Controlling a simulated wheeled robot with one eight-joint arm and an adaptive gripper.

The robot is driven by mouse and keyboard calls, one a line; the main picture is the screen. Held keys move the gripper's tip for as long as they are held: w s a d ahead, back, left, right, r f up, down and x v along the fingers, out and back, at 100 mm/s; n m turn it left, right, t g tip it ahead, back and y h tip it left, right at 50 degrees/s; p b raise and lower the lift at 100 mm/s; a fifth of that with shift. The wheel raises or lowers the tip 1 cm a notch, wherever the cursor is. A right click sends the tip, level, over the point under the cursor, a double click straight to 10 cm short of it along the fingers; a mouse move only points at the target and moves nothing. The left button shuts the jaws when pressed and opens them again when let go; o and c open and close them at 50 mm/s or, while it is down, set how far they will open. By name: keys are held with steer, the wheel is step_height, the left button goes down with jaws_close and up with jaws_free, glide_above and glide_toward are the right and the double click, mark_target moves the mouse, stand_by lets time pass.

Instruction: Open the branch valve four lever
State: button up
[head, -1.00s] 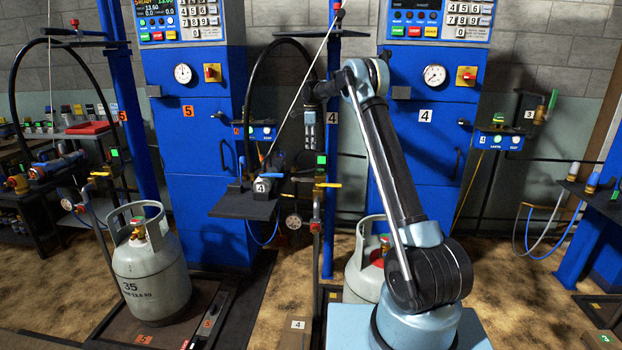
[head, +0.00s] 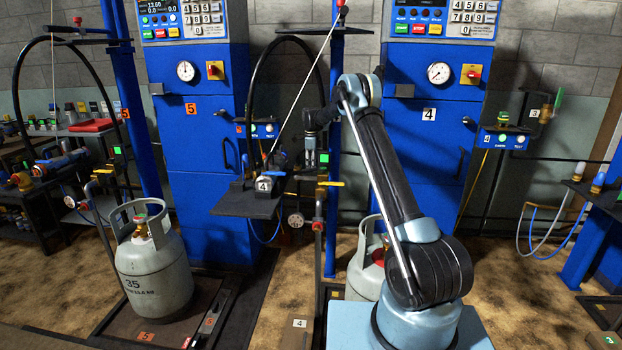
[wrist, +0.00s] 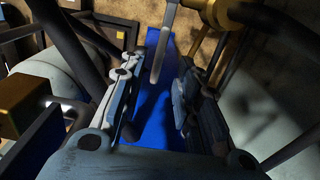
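In the head view, a small yellow lever (head: 331,183) lies roughly level on the riser at station 4, by the blue post. My gripper (head: 310,160) hangs above it, fingers pointing down, apart from the lever as far as I can tell. In the wrist view, my gripper (wrist: 155,105) is open, with a wide gap between its two ribbed fingers. A grey rod (wrist: 163,45) reaches toward that gap. A brass fitting (wrist: 222,12) shows at the top, beyond the fingers. I cannot tell whether the rod or fitting belongs to the lever.
A pressure gauge (head: 296,220) sits below the lever. The dark shelf (head: 245,207) with label 4 is just left. The blue post (head: 332,225) stands close behind. A gas cylinder (head: 153,262) stands at left, another (head: 362,262) behind my arm.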

mark_target(307, 178)
steer(key=shift+f, duration=2.8)
jaws_close()
